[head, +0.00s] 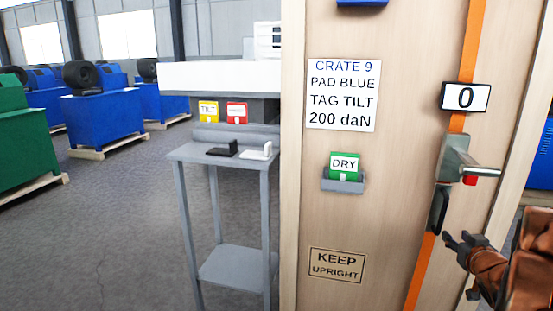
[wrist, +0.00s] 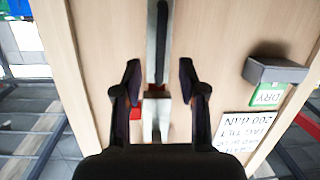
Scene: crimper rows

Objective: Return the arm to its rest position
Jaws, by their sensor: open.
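My gripper (head: 460,241) is at the lower right of the head view, in front of the wooden crate (head: 390,230). Its two fingers are spread, with nothing held between them. It is just below and beside the metal buckle (head: 456,158) with its lever on the orange strap (head: 418,272). In the wrist view my open fingers (wrist: 160,78) frame the grey buckle (wrist: 157,108) and a dark slot above it. The buckle appears beyond the fingertips, not gripped. My orange-brown arm shows at the right edge of the head view.
The crate carries a white label (head: 342,95), a green DRY card (head: 343,166) in a grey holder, and a "0" display (head: 465,97). A grey side table (head: 226,150) stands to its left. Blue machines (head: 105,118) stand on pallets behind, with open floor between.

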